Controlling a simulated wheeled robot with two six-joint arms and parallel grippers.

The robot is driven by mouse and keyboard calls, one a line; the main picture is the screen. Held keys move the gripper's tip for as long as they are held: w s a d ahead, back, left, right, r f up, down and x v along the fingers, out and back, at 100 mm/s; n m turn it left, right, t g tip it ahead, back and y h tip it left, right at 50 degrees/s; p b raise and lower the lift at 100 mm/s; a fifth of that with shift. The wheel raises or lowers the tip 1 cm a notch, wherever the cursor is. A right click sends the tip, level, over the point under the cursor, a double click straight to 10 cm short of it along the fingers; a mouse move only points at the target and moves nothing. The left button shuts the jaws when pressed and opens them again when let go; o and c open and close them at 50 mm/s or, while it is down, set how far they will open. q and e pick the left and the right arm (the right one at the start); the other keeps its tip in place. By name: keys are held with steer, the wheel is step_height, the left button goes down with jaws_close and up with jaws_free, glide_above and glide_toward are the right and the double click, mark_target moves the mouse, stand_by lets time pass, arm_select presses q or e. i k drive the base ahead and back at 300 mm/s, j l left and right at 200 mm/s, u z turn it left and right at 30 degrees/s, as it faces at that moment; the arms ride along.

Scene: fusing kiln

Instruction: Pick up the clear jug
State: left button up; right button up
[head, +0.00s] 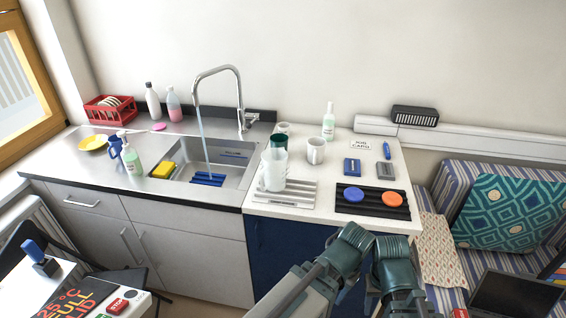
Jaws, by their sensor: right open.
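The clear jug (273,172), a pale translucent vessel, stands upright on the left side of the white counter, on or at a light slatted rack (299,194). A dark green item (278,141) shows just behind its top. My right gripper (373,252) is open and empty, in front of the counter's front edge. It is nearer to me than the jug and to its right, well apart from it. My left gripper is not in view.
A dark rack (372,203) with a blue disc (353,194) and an orange disc (393,199) lies nearer the gripper. The sink (233,177) with its tall tap (240,100) is on the left.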

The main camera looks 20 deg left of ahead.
mark_target(274, 170)
steer(key=j+u, duration=0.1)
steer(key=u, duration=0.3)
steer(key=k+j+u, duration=0.1)
steer(key=u, duration=0.3)
steer(key=j+u, duration=0.15)
steer(key=u, duration=0.25)
steer(key=k+j+u, duration=0.1)
steer(key=u, duration=0.25)
